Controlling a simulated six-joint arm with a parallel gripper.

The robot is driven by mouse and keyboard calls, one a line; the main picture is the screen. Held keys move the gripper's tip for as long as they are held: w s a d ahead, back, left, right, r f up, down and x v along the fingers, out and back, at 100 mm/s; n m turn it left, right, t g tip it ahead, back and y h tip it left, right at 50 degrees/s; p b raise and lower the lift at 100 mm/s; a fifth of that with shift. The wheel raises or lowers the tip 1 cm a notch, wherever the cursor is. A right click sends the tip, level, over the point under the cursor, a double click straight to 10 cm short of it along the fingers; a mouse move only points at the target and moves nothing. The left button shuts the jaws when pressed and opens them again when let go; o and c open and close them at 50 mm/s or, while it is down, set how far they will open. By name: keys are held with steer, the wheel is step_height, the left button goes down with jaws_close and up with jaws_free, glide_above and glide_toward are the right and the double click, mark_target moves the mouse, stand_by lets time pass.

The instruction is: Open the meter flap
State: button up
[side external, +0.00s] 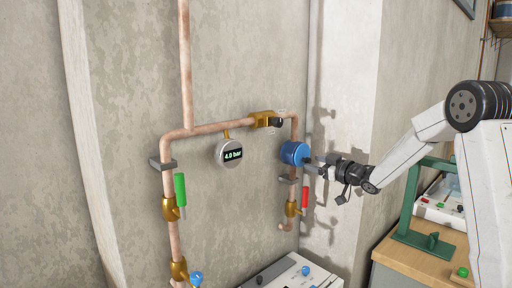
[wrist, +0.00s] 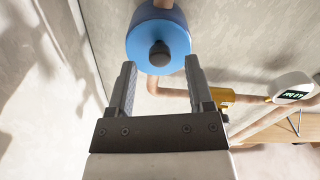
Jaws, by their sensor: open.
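The meter is a blue round body on the right-hand copper pipe, and its blue flap (wrist: 146,38) covers the face in the wrist view. A dark knob (wrist: 159,54) sticks out from the flap near its edge. The blue meter (side external: 293,153) also shows in the side view, seen from its side. My gripper (wrist: 160,66) is open and empty, its two fingers pointing at the flap with the knob in line with the gap between them. In the side view my gripper (side external: 314,166) is just right of the meter; I cannot tell whether it touches.
A gauge reading 4.0 bar (side external: 230,152) hangs left of the meter. A brass valve (side external: 265,119) sits above, and a red-handled valve (side external: 304,197) is below. A green-handled valve (side external: 180,189) is on the left pipe. A wooden bench (side external: 425,262) stands at right.

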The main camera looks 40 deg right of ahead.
mark_target(306, 156)
steer(key=shift+w, duration=1.15)
jaws_close()
stand_by(0.7)
